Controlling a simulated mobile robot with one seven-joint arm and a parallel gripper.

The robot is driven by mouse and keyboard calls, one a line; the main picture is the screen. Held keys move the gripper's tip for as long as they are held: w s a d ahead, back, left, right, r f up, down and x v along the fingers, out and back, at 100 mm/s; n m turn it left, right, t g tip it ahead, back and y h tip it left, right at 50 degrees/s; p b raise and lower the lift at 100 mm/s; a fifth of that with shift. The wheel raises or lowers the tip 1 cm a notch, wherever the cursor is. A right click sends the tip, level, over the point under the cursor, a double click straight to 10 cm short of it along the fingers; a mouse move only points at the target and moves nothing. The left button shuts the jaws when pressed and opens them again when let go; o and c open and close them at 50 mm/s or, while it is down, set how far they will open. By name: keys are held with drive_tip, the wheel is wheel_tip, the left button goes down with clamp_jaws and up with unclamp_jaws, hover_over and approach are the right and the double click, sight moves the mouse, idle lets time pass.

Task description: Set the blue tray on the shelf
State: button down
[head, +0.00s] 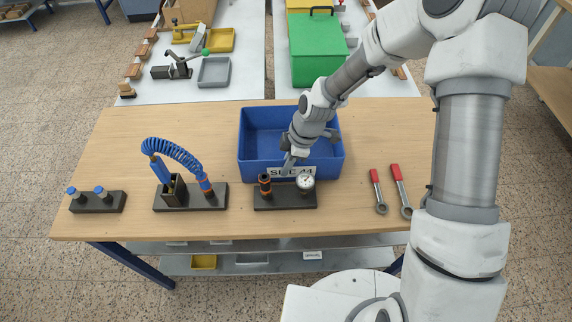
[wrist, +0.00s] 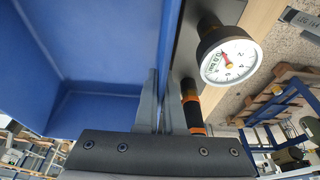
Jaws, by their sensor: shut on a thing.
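The blue tray (head: 258,118) is a deep, empty-looking box on the wooden table, with a white label on its near wall. In the wrist view its inside (wrist: 95,45) fills the left half. My gripper (head: 291,160) is at the near wall and shut on that wall, one finger inside and one outside. The fingers also show in the wrist view (wrist: 158,108). The shelf (head: 275,262) is a grey board under the table with a yellow bin, a grey bin and small white labels. My arm hides part of the tray's right side.
A gauge (head: 305,181) and a black-orange fitting (head: 265,185) stand on a dark base just before the tray. A blue coiled hose stand (head: 172,165) is left, two red-handled wrenches (head: 377,190) right. Benches with a green box (head: 318,50) stand behind.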

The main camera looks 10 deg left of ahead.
drive_tip(key=shift+f, duration=0.1)
drive_tip(key=c, duration=1)
unclamp_jaws()
